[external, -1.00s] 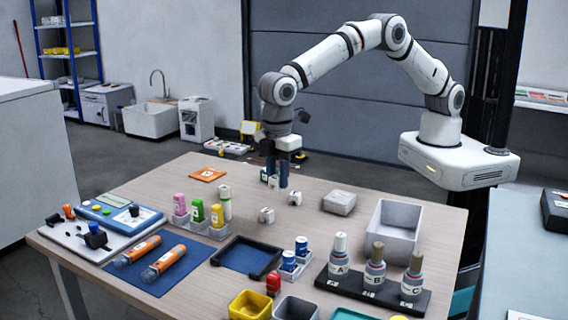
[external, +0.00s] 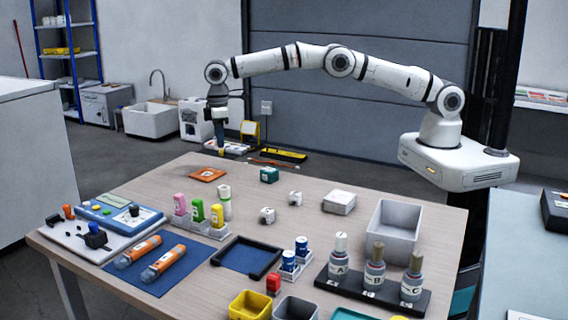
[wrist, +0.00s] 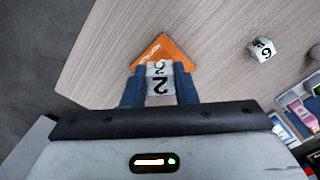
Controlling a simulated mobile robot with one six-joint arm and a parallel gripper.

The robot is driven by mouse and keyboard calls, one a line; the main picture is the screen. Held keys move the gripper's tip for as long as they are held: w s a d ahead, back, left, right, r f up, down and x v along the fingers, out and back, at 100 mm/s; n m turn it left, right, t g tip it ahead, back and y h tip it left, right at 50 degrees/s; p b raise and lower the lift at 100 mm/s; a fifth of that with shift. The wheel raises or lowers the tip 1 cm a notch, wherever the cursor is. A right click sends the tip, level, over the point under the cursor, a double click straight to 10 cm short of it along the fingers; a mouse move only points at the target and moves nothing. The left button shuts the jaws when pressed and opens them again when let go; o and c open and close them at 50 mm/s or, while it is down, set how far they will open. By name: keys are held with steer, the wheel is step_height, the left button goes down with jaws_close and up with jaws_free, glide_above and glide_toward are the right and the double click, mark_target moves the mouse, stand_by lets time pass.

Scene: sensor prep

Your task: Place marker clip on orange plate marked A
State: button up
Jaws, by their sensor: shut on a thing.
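The orange plate (external: 208,174) lies flat near the table's back left edge. In the wrist view the orange plate (wrist: 178,50) shows just beyond my fingertips, partly hidden by what I hold; I cannot read a letter A on it. My gripper (external: 221,151) is raised above the plate's far side. In the wrist view my blue fingers (wrist: 159,88) are shut on a white marker clip (wrist: 158,86) with a black 2. The clip appears above the plate, apart from it.
Two other white clips (external: 295,198) (external: 267,215) stand mid-table; one (wrist: 262,49) shows in the wrist view. A bottle rack (external: 205,229) is nearer the camera. The table around the plate is clear.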

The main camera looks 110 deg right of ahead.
mark_target(222, 172)
step_height(222, 172, down, 8)
steer(key=shift+f, duration=0.1)
stand_by(0.4)
steer(key=o, duration=1)
steer(key=shift+f, duration=0.1)
steer(key=shift+c, duration=0.2)
